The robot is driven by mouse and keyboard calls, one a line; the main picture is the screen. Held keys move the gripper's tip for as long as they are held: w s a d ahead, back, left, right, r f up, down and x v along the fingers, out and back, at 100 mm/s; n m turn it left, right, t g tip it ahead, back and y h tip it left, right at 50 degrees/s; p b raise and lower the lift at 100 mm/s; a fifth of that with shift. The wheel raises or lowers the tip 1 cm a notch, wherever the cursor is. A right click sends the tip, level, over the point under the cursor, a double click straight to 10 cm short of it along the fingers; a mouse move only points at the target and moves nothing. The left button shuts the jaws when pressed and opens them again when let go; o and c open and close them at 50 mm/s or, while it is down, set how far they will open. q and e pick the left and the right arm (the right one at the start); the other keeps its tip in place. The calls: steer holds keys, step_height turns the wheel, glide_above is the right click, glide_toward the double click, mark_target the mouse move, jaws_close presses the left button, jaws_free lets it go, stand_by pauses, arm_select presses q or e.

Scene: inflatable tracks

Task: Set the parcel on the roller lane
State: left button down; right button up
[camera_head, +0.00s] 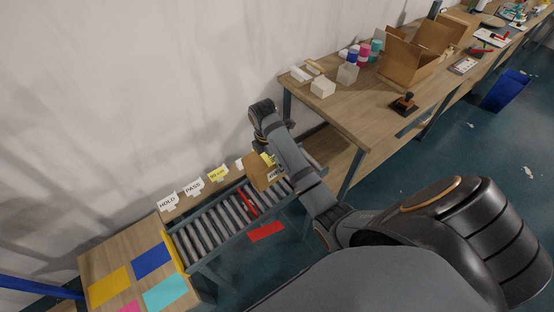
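The roller lane (215,227) runs from the lower left up to the right, with grey rollers and a red bar (248,202) across it. A brown cardboard box (258,173), which looks like the parcel, shows at the lane's upper right end, partly hidden by my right arm. I cannot tell whether it rests on the rollers or is held above them. My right arm comes in from the lower right and reaches over this end. Its gripper is hidden behind the arm. My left gripper is not in view.
Signs reading HOLD (168,201) and PASS (193,187) and a yellow sign (218,174) stand along the lane's wall side. A wooden table (106,262) with coloured squares adjoins its lower end. A workbench (352,117) with an open carton (407,66) stands upper right.

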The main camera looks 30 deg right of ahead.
steer(key=shift+w+r, duration=0.1)
steer(key=shift+w, duration=0.45)
steer(key=shift+w+f, duration=0.2)
steer(key=shift+f, duration=0.05)
steer(key=shift+f+b, duration=1.65)
steer(key=shift+f, duration=4.35)
